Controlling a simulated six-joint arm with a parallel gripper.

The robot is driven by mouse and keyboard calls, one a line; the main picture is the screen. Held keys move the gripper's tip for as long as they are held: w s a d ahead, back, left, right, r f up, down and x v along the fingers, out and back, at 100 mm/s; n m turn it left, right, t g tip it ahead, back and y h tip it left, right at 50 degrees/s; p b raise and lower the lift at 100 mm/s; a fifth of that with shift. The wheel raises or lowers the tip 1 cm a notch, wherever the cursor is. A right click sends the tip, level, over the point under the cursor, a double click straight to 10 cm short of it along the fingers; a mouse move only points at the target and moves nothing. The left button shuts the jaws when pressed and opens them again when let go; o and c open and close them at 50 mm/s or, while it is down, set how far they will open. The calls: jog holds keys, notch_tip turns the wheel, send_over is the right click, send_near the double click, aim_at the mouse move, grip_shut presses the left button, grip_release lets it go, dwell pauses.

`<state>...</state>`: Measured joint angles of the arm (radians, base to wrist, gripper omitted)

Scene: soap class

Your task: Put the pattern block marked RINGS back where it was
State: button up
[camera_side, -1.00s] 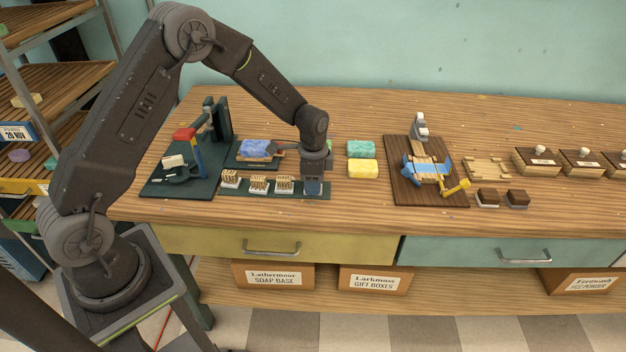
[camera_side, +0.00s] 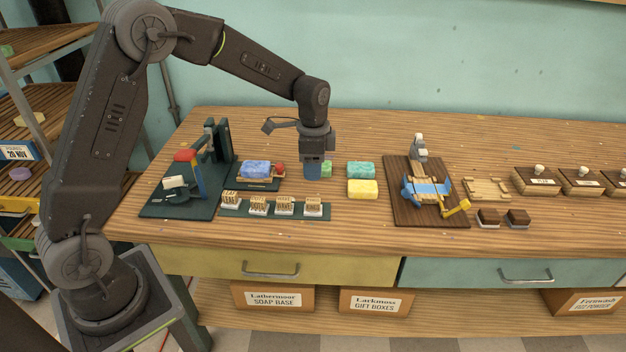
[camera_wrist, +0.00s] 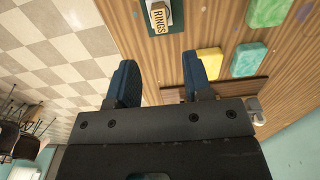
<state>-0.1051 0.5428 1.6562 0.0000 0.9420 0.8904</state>
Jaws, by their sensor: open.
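The RINGS pattern block (camera_side: 313,206) stands upright at the right end of the dark green rack (camera_side: 272,213), in line with several other blocks such as the WAVE block (camera_side: 285,205). In the wrist view, the RINGS block (camera_wrist: 157,17) shows its lettering on the rack (camera_wrist: 178,18), near the top edge and beyond the fingertips. My gripper (camera_side: 317,172) is above and behind the block, apart from it. In the wrist view, my gripper (camera_wrist: 159,60) has its two blue fingers wide apart with nothing between them.
A press (camera_side: 190,175) stands left of the rack. A blue soap (camera_side: 256,169) lies behind it. Green soap (camera_side: 361,170) and yellow soap (camera_side: 363,189) lie to the right, before a brown board (camera_side: 400,210) with a blue device. Bare table lies in front of the rack.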

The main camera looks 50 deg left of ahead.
jog(key=s+d+r+n+t, duration=0.2)
jog(key=s+d+r+n, duration=0.15)
jog(key=s+r, duration=0.75)
jog(key=s+r+n+t, duration=0.1)
jog(key=s+r+n, duration=0.1)
jog(key=s, duration=0.5)
jog(key=s+d+r+n+t, duration=0.1)
jog(key=s+r+n+t, duration=0.1)
jog(key=s, duration=0.6)
jog(key=shift+s+d+n+t, duration=0.2)
jog(key=shift+s+n+t, duration=0.1)
jog(key=shift+n, duration=0.45)
